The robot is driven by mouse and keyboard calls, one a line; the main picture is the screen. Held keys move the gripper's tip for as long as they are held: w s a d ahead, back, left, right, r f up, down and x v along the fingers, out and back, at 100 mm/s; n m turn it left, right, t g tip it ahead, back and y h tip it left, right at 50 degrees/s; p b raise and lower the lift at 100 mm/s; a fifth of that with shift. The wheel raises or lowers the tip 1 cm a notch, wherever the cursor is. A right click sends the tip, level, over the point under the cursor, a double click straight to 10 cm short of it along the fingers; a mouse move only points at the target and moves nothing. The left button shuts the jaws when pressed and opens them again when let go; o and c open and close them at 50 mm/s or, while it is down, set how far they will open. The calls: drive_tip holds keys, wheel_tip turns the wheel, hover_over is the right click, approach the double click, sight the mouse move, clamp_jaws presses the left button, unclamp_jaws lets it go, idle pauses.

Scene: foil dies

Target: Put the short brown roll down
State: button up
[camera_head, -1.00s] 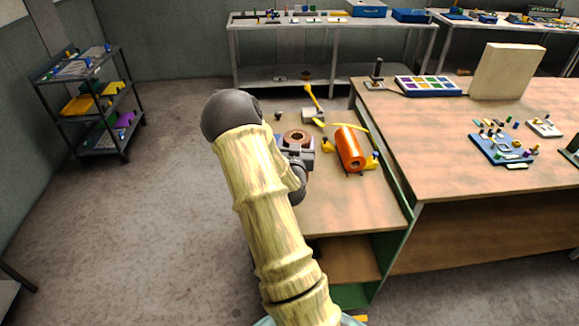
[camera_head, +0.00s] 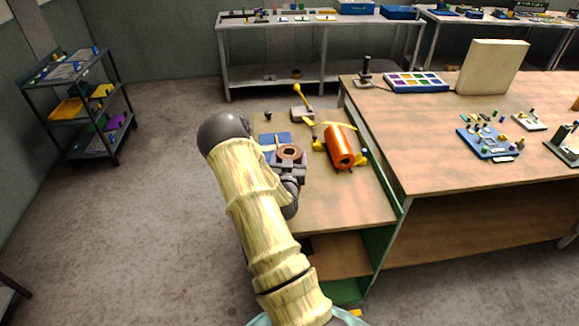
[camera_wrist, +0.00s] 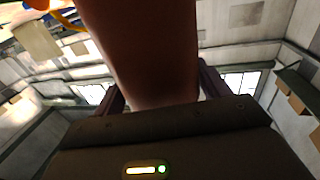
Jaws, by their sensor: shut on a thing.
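The short brown roll (camera_head: 289,151) shows its ring-shaped end with a dark hole upward in the head view. My gripper (camera_head: 289,168) is shut on it from the near side, over the small wooden table. In the wrist view the roll (camera_wrist: 140,50) fills the middle, between the two fingers of my gripper (camera_wrist: 160,95). A blue flat piece (camera_head: 270,141) lies on the table just behind and left of the roll. The roll's lower end is hidden by my gripper, so I cannot tell whether it touches the table.
An orange roll (camera_head: 339,146) lies on a stand with yellow parts, right of my gripper. A yellow-handled tool (camera_head: 298,101) stands behind. A larger wooden table (camera_head: 430,150) adjoins on the right. The small table's front part (camera_head: 335,208) is clear.

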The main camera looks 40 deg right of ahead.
drive_tip(key=shift+f+p, duration=0.6)
drive_tip(key=shift+f, duration=1.4)
drive_tip(key=shift+f, duration=0.2)
drive_tip(key=o, duration=1.7)
drive_tip(key=shift+r, duration=0.1)
drive_tip(key=b+v, duration=0.5)
drive_tip(key=v, duration=0.7)
